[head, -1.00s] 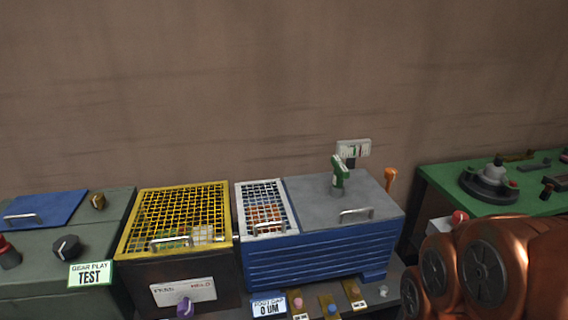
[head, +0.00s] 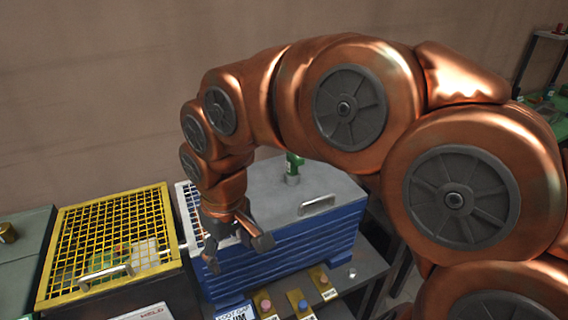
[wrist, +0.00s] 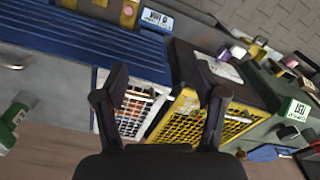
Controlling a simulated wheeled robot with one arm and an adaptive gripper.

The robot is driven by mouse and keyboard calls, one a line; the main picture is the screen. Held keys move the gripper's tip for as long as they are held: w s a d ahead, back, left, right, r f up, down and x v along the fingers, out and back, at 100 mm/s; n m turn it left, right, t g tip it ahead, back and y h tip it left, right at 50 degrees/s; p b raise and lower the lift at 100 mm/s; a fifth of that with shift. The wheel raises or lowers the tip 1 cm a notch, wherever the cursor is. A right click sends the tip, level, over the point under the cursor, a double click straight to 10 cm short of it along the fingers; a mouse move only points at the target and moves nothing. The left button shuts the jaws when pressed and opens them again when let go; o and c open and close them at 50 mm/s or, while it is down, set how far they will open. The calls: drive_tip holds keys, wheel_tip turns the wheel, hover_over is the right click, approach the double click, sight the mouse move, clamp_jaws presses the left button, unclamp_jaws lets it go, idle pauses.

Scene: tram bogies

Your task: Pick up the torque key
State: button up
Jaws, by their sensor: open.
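A green upright tool (head: 293,164) stands in a grey socket on the grey lid of the blue cabinet, partly behind my arm in the head view. It may be the torque key, but I cannot tell for sure. It also shows at the left edge of the wrist view (wrist: 12,120). My gripper (head: 238,254) is open and empty, pointing down in front of the white grid section, left of the green tool. In the wrist view my gripper's fingers (wrist: 160,78) are spread over the white and yellow grids, well apart from the green tool.
The blue cabinet (head: 290,245) has a lid handle (head: 317,205). A yellow grid cover (head: 105,235) lies to its left and a white grid (wrist: 130,112) adjoins it. Small coloured knobs (head: 265,305) line the bench front. The wall stands close behind.

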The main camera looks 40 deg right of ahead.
drive_tip(key=w+d+r+t, duration=0.25)
drive_tip(key=w+d, duration=0.25)
drive_tip(key=w, duration=0.3)
drive_tip(key=m+t+h+b, duration=0.1)
drive_tip(key=m+h, duration=0.1)
drive_tip(key=m, duration=0.3)
hover_over(291, 159)
drive_tip(key=d, duration=0.2)
drive_tip(key=shift+s+a+f, duration=0.1)
drive_tip(key=shift+a+f, duration=0.05)
drive_tip(key=shift+f, duration=0.1)
drive_tip(key=shift+d+f, duration=0.2)
drive_tip(key=shift+f, duration=0.05)
drive_tip(key=shift+a+p+x, duration=0.2)
drive_tip(key=shift+p+x, duration=0.45)
drive_tip(key=shift+x, duration=1.2)
drive_tip(key=shift+a+p+x, duration=0.15)
drive_tip(key=shift+p+x, duration=0.5)
drive_tip(key=shift+x, duration=1.2)
clamp_jaws()
